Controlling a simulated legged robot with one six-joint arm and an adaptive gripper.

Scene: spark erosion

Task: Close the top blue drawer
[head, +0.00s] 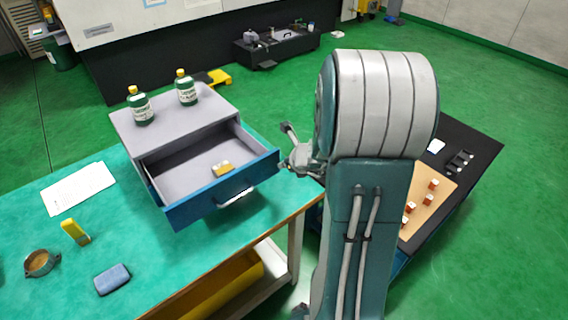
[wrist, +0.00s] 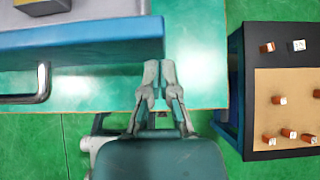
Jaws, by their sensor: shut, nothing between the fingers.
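The top blue drawer (head: 222,191) stands open in the grey cabinet (head: 172,117) on the green-topped table.
Two green bottles (head: 140,106) (head: 187,87) stand on the cabinet. Paper (head: 78,188), a yellow item (head: 75,232), a round dish (head: 40,263) and a blue block (head: 112,279) lie on the table (head: 160,250). A dark bench (head: 468,140) with several small blocks stands at right.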

